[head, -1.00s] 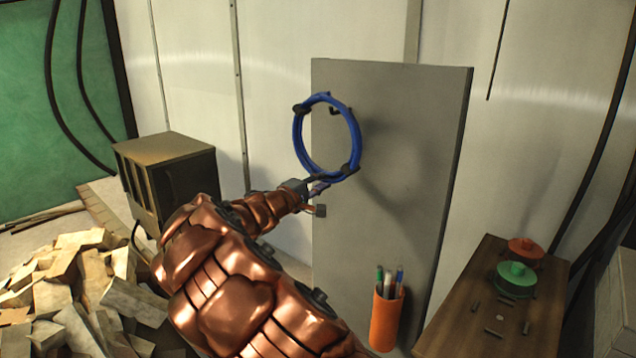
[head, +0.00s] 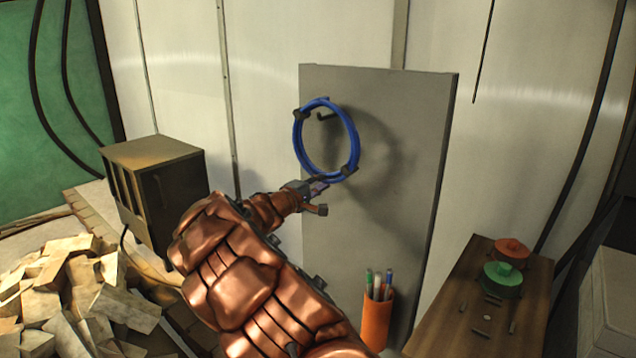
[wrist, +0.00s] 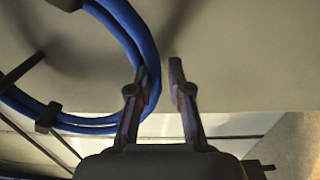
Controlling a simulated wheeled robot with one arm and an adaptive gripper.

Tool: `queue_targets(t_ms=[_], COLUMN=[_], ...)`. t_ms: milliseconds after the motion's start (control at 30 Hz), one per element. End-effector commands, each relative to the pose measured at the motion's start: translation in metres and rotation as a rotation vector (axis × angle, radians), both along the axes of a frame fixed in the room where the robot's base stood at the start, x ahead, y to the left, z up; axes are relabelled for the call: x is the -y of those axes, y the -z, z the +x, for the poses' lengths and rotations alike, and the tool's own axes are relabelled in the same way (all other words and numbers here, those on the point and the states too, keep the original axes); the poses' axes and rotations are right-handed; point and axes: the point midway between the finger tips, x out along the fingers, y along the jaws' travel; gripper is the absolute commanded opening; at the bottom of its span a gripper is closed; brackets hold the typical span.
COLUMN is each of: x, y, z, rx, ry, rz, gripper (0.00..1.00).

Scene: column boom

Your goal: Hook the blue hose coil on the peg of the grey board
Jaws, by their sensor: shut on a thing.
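The blue hose coil (head: 297,148) is an upright ring with dark ties, in front of the upper left of the grey board (head: 410,160). The dark peg (head: 325,116) shows inside the ring's opening, below its top edge. I cannot tell whether its tip passes through the ring. My gripper (head: 320,188) is at the coil's lower edge, shut on it. In the wrist view, the coil (wrist: 122,30) curves in from the left and meets the left finger of my gripper (wrist: 157,75); part of it is out of frame.
An orange cup (head: 376,322) with pens is at the board's lower part. A wooden table (head: 455,320) at right holds a green (head: 502,278) and a red round item (head: 511,250). A dark cabinet (head: 175,190) and a heap of blocks (head: 75,300) are at left.

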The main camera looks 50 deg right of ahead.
Motion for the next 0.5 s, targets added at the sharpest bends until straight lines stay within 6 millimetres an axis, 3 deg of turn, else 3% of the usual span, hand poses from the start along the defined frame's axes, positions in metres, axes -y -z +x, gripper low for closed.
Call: queue_targets(t_ms=[500], x=[0.007], y=[0.016], z=[0.000], rx=[0.002], ry=[0.001], rz=[-0.001], gripper=[0.00])
